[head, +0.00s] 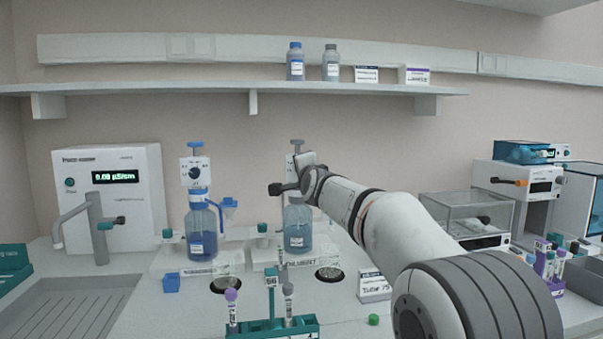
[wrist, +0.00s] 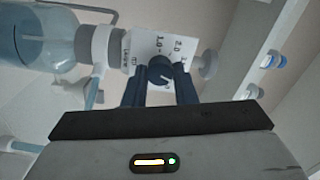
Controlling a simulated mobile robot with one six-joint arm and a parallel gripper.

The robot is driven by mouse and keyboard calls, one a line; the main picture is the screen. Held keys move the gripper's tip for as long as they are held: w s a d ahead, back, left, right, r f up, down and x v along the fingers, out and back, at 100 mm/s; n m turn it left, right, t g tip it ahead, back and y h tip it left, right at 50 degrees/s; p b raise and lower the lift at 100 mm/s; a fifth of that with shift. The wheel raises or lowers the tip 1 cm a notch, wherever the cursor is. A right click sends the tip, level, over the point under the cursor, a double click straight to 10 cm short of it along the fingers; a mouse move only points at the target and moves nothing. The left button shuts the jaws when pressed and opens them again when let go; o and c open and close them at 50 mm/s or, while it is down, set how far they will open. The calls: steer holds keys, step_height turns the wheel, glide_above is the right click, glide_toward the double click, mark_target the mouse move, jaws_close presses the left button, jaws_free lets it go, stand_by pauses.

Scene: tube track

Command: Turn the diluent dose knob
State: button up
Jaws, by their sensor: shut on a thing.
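The diluent dispenser is a bottle of blue liquid (head: 298,236) with a grey top, standing on a base marked DILUENT. Its white dial plate (wrist: 148,46) carries printed numbers and shows in the wrist view. The dark round diluent dose knob (wrist: 161,70) sits on that plate, with a light pointer mark. My gripper (wrist: 160,88) has one finger on each side of the knob and is shut on it. In the head view my gripper (head: 284,188) is in front of the dispenser's head and hides the knob and most of the dial.
A second dispenser with a blue top (head: 200,225) stands to the left. A teal tube rack (head: 272,329) with tubes stands in front, near a tube label card (head: 374,287). A shelf (head: 200,88) runs above the bench. A sink (head: 70,308) lies at the left.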

steer(key=o, duration=1)
steer(key=shift+b+v, duration=0.95)
steer(key=shift+v, duration=2.95)
steer(key=s+d+f+n+g+h+p, duration=0.1)
steer(key=s+d+f+n+g+p, duration=0.3)
steer(key=s, duration=0.8)
steer(key=s+d+f+n+g+h+p, duration=0.2)
steer(key=s+d+f+n+g+p, duration=0.2)
steer(key=s+d+p, duration=0.5)
steer(key=s+d+f+n+g+h+p, duration=0.2)
steer(key=s+d+f+g+p, duration=0.4)
steer(key=s, duration=1.1)
steer(key=shift+s+d+f+n+g+p, duration=0.25)
steer(key=shift+f+n+g+p, duration=0.25)
steer(key=shift+n+p, duration=0.35)
